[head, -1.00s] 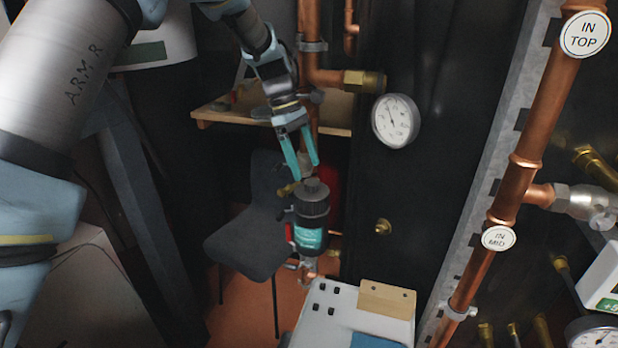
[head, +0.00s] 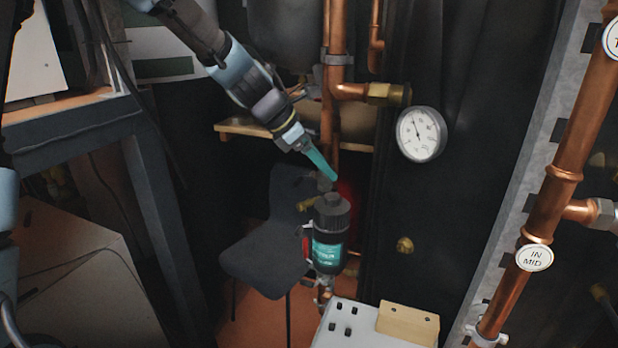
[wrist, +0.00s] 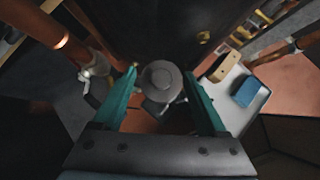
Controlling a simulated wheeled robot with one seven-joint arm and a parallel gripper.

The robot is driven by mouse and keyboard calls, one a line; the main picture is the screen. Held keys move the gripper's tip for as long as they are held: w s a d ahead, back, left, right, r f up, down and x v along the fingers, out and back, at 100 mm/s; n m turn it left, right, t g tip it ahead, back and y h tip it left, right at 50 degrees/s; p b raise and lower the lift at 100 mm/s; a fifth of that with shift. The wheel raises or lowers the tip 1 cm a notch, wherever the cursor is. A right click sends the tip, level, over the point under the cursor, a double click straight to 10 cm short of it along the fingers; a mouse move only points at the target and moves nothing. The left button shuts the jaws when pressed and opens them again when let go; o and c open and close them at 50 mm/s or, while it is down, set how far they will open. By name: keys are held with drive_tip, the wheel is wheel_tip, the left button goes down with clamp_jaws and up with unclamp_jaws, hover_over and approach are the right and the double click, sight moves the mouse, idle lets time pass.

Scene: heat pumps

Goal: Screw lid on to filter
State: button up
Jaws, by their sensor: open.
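The filter (head: 328,252) is a dark cylinder with a teal label, mounted upright on the copper pipework in the head view. A dark grey ribbed lid (head: 332,206) with a small raised knob sits on top of it. The lid also shows from above in the wrist view (wrist: 160,80), between my two teal fingers. My gripper (head: 334,178) is open and tilted, with its fingertips just above the lid in the head view. In the wrist view my gripper (wrist: 160,75) has visible gaps on both sides of the lid. I cannot tell whether the lid is fully seated.
A round gauge (head: 421,134) and a vertical copper pipe (head: 334,60) stand close by. A white box (head: 350,325) is below the filter. A dark chair (head: 272,230) stands behind it. A thick copper pipe (head: 548,210) runs along the right.

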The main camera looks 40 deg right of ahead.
sight(329, 196)
drive_tip(key=s+a+f+n+t, duration=0.2)
drive_tip(key=a+n+t, duration=0.1)
drive_tip(key=a+n, duration=0.2)
drive_tip(key=shift+h, duration=0.3)
drive_tip(key=shift+d+r+b+x, duration=0.15)
drive_tip(key=shift+b+x, duration=0.6)
drive_tip(key=shift+x, duration=1.45)
drive_tip(key=shift+d+r+b+x, duration=0.1)
drive_tip(key=shift+b+x, duration=0.6)
drive_tip(key=shift+x, duration=1.55)
drive_tip(key=shift+w, duration=0.15)
clamp_jaws()
